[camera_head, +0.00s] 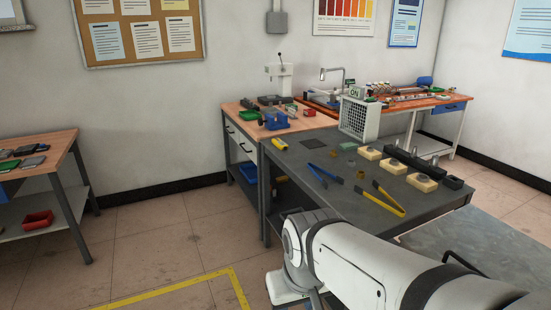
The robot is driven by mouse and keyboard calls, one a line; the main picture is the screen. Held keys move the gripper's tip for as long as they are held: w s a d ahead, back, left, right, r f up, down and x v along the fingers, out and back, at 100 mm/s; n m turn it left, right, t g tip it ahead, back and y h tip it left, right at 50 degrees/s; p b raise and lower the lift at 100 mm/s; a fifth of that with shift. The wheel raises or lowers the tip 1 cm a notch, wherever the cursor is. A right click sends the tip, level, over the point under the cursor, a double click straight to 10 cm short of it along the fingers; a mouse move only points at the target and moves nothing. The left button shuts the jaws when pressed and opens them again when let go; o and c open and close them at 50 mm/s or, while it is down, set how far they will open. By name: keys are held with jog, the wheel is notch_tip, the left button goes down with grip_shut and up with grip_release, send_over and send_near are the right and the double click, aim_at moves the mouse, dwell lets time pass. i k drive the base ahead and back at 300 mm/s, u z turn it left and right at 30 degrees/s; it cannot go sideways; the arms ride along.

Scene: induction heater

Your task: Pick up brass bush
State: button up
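A small brass-coloured piece (361,174), which looks like the brass bush, sits on the dark grey table (325,210) between the blue-handled tongs and the yellow-handled tongs. A yellow-brown round piece (279,143) lies at the table's far left corner; I cannot tell whether it is a bush or a roll. My white arm reaches in from the lower right, in front of the table's near side. My gripper is not in view, and nothing shows in contact with the brass-coloured piece.
Blue tongs (319,174) and yellow tongs (383,200) lie around the small piece. Cream blocks with grey parts (422,182) and a long black block (425,165) stand to the right. A mesh-fronted unit (358,118) stands behind. The table's front left is bare.

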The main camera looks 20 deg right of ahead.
aim_at(361, 175)
jog(key=z, duration=0.05)
jog(key=i, duration=2.8)
jog(key=z, duration=2.65)
